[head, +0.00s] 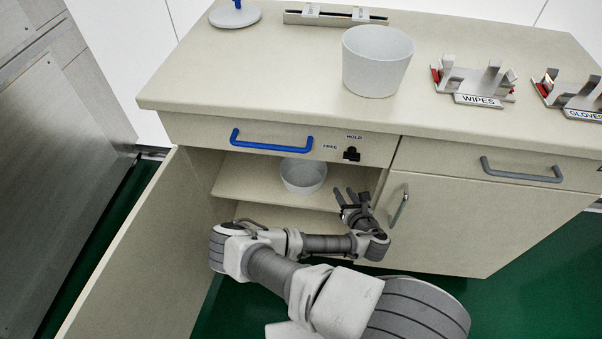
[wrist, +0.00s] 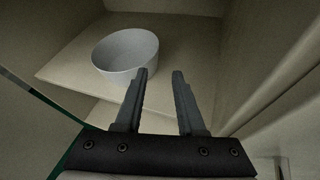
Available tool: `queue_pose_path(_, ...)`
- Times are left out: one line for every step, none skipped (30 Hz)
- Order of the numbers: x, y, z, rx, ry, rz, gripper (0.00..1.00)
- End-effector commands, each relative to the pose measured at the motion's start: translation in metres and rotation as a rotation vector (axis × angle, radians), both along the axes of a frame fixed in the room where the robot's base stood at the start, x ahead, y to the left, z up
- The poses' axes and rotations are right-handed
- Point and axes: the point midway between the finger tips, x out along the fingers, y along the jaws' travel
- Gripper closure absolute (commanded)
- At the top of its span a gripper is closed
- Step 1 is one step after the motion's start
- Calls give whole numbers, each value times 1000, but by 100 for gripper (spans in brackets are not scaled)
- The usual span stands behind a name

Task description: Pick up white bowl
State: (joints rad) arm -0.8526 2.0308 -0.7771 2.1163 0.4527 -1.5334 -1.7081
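A small white bowl (head: 303,176) stands upright on the shelf (head: 240,180) inside the open cabinet, below the drawer with the blue handle. In the wrist view the bowl (wrist: 124,54) sits beyond my fingertips and to the left, partly overlapped by the left finger. My gripper (head: 351,196) is in front of the cabinet opening, to the right of the bowl and apart from it. In the wrist view my gripper (wrist: 162,75) has its two fingers apart with nothing between them.
The open cabinet door (head: 130,260) stands on the left. A larger white tub (head: 376,62) is on the counter (head: 270,85), with holders labelled WIPES (head: 475,84) and GLOVES (head: 570,95) to its right. The cabinet's side wall (wrist: 245,60) is close on the right in the wrist view.

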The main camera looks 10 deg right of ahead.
Motion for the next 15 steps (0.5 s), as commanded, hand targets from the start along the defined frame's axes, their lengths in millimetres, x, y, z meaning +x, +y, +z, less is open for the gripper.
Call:
queue_pose_path(0, 1, -2, -8, 0, 14, 62)
queue_pose_path(2, 1, -3, -11, -1, 19, 62)
queue_pose_path(5, 2, -5, -11, 0, 20, 62)
queue_pose_path(9, 2, -7, -11, 0, 20, 62)
queue_pose_path(13, 2, -9, -10, -2, 20, 62)
queue_pose_path(21, 3, -12, -10, -3, 20, 62)
queue_pose_path(27, 3, -14, -9, -3, 20, 62)
queue_pose_path(33, 4, -17, -8, -4, 20, 62)
queue_pose_path(41, 5, -21, -9, -3, 20, 62)
queue_pose_path(47, 5, -23, -9, -3, 20, 62)
queue_pose_path(53, 5, -26, -9, -3, 18, 62)
queue_pose_path(62, 6, -29, -9, -2, 19, 62)
queue_pose_path(68, 6, -32, -9, -2, 19, 62)
queue_pose_path(74, 7, -34, -9, -2, 19, 62)
queue_pose_path(81, 7, -37, -8, -2, 17, 62)
